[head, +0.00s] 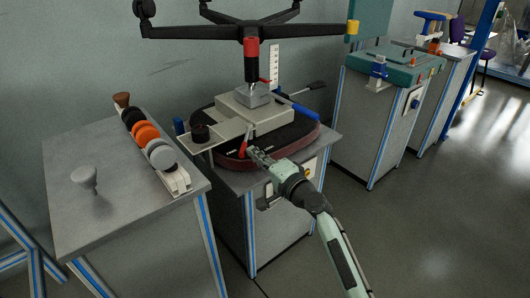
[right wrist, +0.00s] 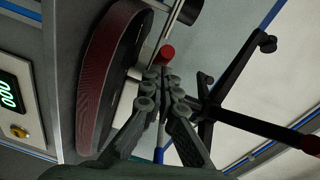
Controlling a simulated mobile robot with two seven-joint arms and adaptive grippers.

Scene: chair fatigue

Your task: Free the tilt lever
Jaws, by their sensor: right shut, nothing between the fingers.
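An upside-down chair seat (head: 310,138) with a dark red rim lies on a bench, and its mechanism (head: 258,114) faces up. A red upright lever or clamp handle (head: 243,147) stands at the front of the seat; a red end (right wrist: 167,53) shows just past the fingertips in the right wrist view. A blue handle (head: 298,110) and a black-ended lever (head: 316,86) stick out on the right. I cannot tell which is the tilt lever. My right gripper (head: 254,153) is shut and empty, close beside the red handle; contact is unclear. My left gripper is not in view.
The black star base (head: 250,32) stands above the mechanism. A black knob (head: 200,131) sits on a plate at the seat's left. The left bench (head: 130,215) holds several casters in a rack and a grey mushroom-shaped piece (head: 85,177). A teal-topped bench (head: 385,70) stands right.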

